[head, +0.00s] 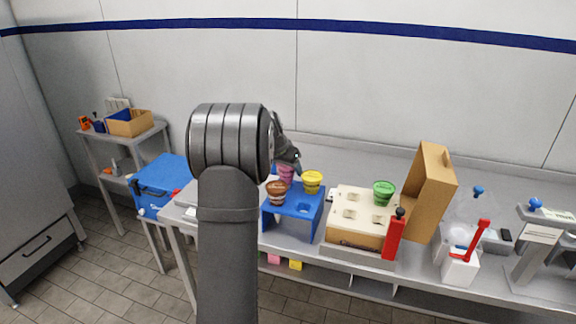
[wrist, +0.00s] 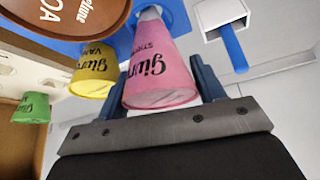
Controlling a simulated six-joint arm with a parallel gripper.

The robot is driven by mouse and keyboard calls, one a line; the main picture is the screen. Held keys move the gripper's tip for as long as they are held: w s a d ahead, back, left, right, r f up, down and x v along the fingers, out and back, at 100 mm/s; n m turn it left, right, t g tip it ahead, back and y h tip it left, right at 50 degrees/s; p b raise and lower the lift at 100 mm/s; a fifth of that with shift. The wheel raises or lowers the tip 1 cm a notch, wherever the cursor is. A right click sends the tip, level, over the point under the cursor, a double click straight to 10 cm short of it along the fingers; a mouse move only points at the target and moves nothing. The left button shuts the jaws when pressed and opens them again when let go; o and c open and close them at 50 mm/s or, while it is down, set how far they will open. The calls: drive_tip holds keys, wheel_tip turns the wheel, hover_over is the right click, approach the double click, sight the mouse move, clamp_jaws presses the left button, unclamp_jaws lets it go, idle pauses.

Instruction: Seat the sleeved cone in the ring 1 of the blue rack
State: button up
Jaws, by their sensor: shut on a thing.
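The sleeved cone (wrist: 160,70) is a pink printed cone between my gripper's fingers in the wrist view. It also shows in the head view (head: 286,174), at the back of the blue rack (head: 283,222). My gripper (wrist: 163,82) is shut on the cone near its wide end. In the wrist view the narrow end overlaps the blue rack (wrist: 178,14). I cannot tell whether the tip is inside a ring. A brown cone (head: 277,190) and a yellow cone (head: 312,180) stand in the rack. A front-right opening is empty. My arm hides part of the rack's left side.
A cream-topped box (head: 352,205) holding a green cone (head: 383,188) stands right of the rack. A blue cooler (head: 163,180) is at left.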

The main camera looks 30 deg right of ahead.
drive_tip(key=shift+f, duration=0.65)
drive_tip(key=o, duration=1.1)
drive_tip(key=shift+f, duration=0.1)
drive_tip(key=shift+s, duration=0.1)
drive_tip(key=v, duration=1.7)
drive_tip(key=shift+r, duration=0.45)
drive_tip(key=shift+a, duration=0.1)
drive_tip(key=x, duration=1.7)
drive_tip(key=shift+f, duration=0.35)
drive_tip(key=shift+r, duration=0.15)
